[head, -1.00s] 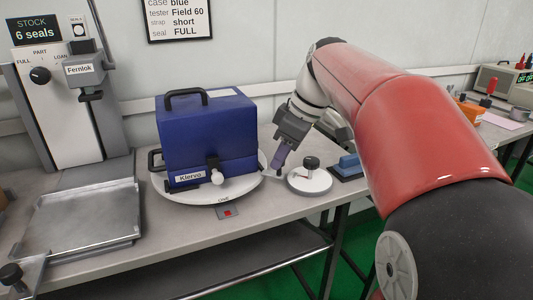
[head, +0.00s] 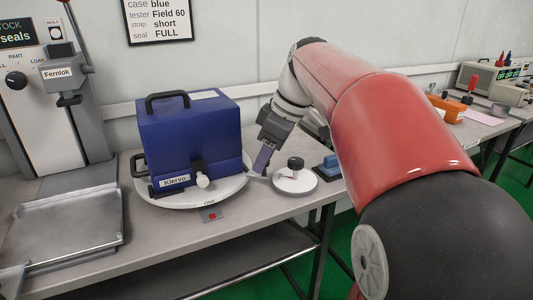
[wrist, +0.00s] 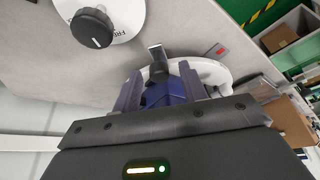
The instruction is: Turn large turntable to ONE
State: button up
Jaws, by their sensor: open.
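The large turntable (head: 236,190) is a white disc on the bench, with the word ONE on its front rim just behind a small plate with a red mark (head: 212,216). A blue case (head: 190,135) labelled Kiervo stands on it, with black handles and a dark latch with a white knob at the front. My gripper (head: 259,172) is at the disc's right edge, pointing down; contact cannot be told. In the wrist view the open gripper (wrist: 160,88) has the blue case (wrist: 171,86) and dark parts between its fingers, with the white turntable rim (wrist: 212,73) beyond.
A small white turntable with a black knob (head: 295,164) stands just right of my gripper. A blue block on a dark base (head: 328,168) lies beyond it. A metal tray (head: 70,235) and a grey press (head: 60,110) are at left. A sign (head: 157,20) hangs behind.

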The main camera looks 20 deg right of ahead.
jog(key=p+v, duration=0.1)
jog(key=v, duration=0.6)
jog(key=shift+r, duration=0.4)
jog(key=shift+d, duration=0.1)
jog(key=s+a+f+m+t+h, duration=0.1)
jog(key=s+a+f+m, duration=0.2)
jog(key=s+f+m, duration=0.2)
jog(key=s+a+f+m+t+h, duration=0.1)
jog(key=s+f+m, duration=0.4)
jog(key=s+f, duration=0.6)
notch_tip(320, 180, down, 4)
jog(key=a+h, duration=0.1)
jog(key=a, duration=0.1)
jog(key=shift+s+a+t+h, duration=0.3)
jog(key=shift+s+a, duration=0.05)
jog(key=shift+a, duration=0.05)
